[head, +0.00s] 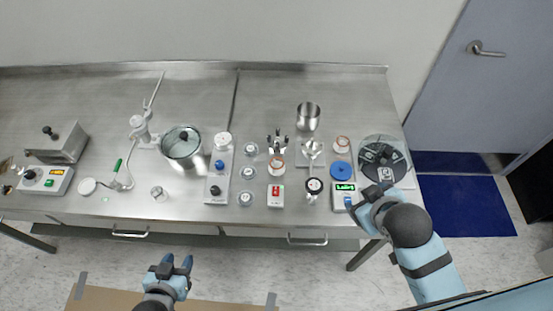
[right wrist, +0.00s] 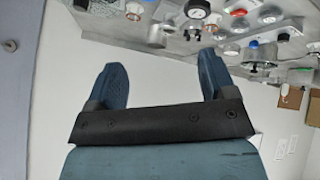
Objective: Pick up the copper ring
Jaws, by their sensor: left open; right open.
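Two small round pieces with reddish-orange, copper-like rims sit on the steel bench, one toward the right (head: 342,144) and one nearer the middle (head: 276,161). I cannot tell which, if either, is the copper ring. My left gripper (head: 177,262) is open and empty, in front of the bench. My right gripper (head: 367,199) is open beside the device with the green display, at the bench's front right. In the right wrist view its fingers (right wrist: 163,70) are apart with nothing between them.
The steel bench (head: 80,100) holds a lidded pot (head: 182,146), a steel cup (head: 308,117), a round dark-topped apparatus (head: 384,160), a blue disc (head: 340,171), a gauge (head: 313,187) and the green-display device (head: 343,196). The bench's back strip is clear. A door (head: 465,90) stands at right.

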